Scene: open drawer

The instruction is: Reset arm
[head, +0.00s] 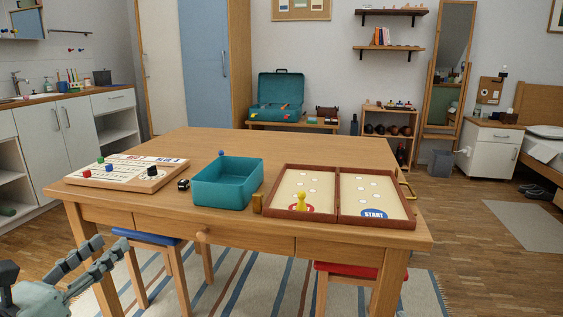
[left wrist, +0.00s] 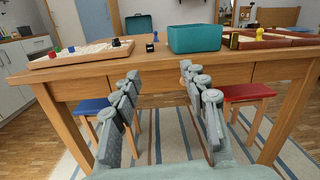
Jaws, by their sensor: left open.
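My left gripper (head: 112,244) is at the lower left of the head view, in front of the table's left end and below its top. In the left wrist view its two fingers (left wrist: 160,72) are spread apart with nothing between them. They point at the table front, with the drawer front (left wrist: 160,82) beyond. The wooden table (head: 180,143) has a drawer front (head: 240,241) with a round knob (head: 202,237); it looks flush with the table edge. My right gripper is not in view.
Blue (head: 150,238) and red (head: 345,268) stools stand below.

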